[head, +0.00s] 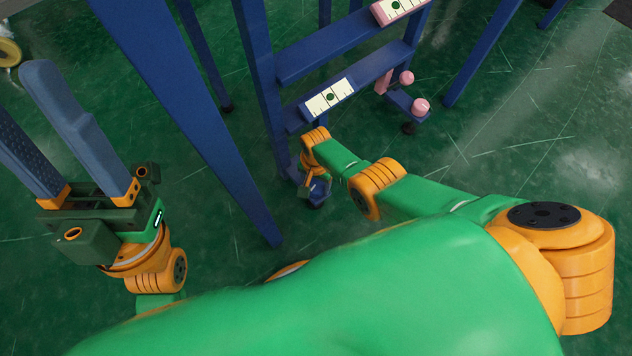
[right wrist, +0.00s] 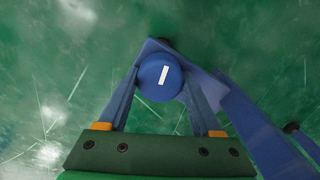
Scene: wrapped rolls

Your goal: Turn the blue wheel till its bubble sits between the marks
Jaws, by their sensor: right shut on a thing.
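The blue wheel (right wrist: 160,77), a round knob with a white bar on its face, sits between the fingers of my right gripper (right wrist: 162,82) in the right wrist view. The gripper is shut on it, one finger on each side; the bar tilts slightly right of upright. In the head view my right gripper (head: 317,188) is small at the foot of the blue frame and partly hidden by its own wrist. A cream gauge with a blue holder (head: 330,97) shows a green bubble near its middle, with dark lines around it; exact alignment is hard to tell. My left gripper (head: 22,100) is open and empty.
A second gauge with a pink holder (head: 397,9) sits higher on the blue frame (head: 262,80). A pink wheel (head: 420,106) stands to the right of my right gripper. Blue posts rise around the arms. A yellow roll (head: 9,52) lies far left. Open green floor lies right.

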